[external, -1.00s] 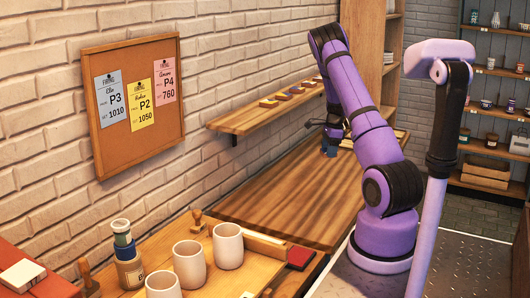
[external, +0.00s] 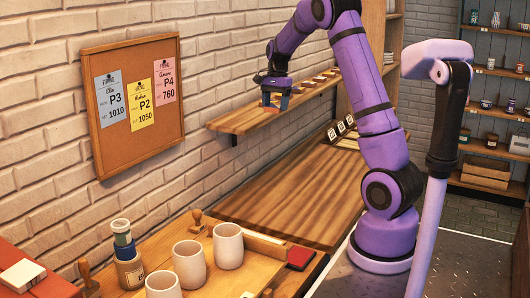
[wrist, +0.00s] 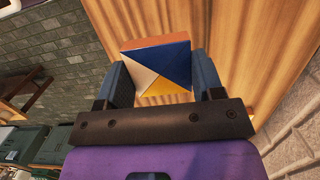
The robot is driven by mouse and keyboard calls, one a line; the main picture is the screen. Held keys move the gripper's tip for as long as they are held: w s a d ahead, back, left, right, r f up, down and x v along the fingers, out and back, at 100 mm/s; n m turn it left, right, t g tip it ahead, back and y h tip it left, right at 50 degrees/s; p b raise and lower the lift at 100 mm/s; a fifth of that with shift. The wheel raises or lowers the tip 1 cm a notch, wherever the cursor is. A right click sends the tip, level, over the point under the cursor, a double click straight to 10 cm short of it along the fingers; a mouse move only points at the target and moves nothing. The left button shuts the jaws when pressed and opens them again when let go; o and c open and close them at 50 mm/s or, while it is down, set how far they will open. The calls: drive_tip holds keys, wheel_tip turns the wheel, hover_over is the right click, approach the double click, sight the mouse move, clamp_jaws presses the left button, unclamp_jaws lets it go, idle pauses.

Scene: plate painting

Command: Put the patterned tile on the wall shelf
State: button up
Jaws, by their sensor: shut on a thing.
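The patterned tile (wrist: 158,70) shows in the wrist view, with blue, white and yellow triangles and an orange-brown edge. My gripper (external: 275,103) is shut on it, one blue finger on either side, and the tile sits roughly level. In the external view my gripper is at the near part of the wall shelf (external: 238,122), a wooden board on the brick wall. The tile is mostly hidden by the fingers there. I cannot tell whether it touches the shelf or hangs just above it.
Several other tiles (external: 318,80) lie in a row farther along the shelf. The shelf's near end is bare. White cups (external: 228,246) stand in front; a corkboard (external: 135,150) hangs left.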

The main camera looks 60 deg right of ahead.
hover_over(251, 115)
drive_tip(key=shift+d+f, duration=0.35)
drive_tip(key=shift+f, duration=2.15)
drive_tip(key=shift+f, duration=0.2)
drive_tip(key=o, duration=1)
